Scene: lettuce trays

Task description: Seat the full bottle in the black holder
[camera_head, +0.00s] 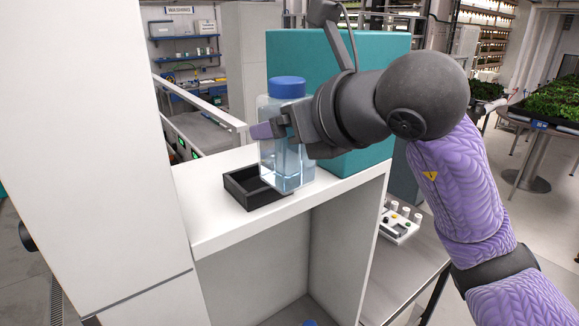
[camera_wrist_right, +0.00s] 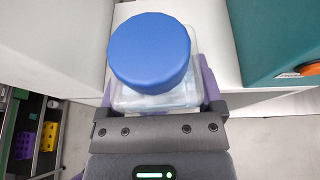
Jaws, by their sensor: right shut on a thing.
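The full bottle (camera_head: 287,165) is clear with a blue cap and liquid inside. It stands upright in my right gripper (camera_head: 272,130), which is shut around its upper body. The black holder (camera_head: 240,188) is a shallow open square tray on the white shelf, just left of the bottle. In the head view the bottle's lower part overlaps the holder's right side; I cannot tell whether its base touches the shelf or the holder. In the right wrist view the blue cap (camera_wrist_right: 150,52) hides most of the bottle and the holder is hidden. My left gripper is not in view.
The white shelf top (camera_head: 215,225) carries the holder. A teal box (camera_head: 350,150) stands just behind and right of the bottle. A tall white cabinet wall (camera_head: 90,150) closes off the left side. A small control panel (camera_head: 400,222) sits on a lower table at right.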

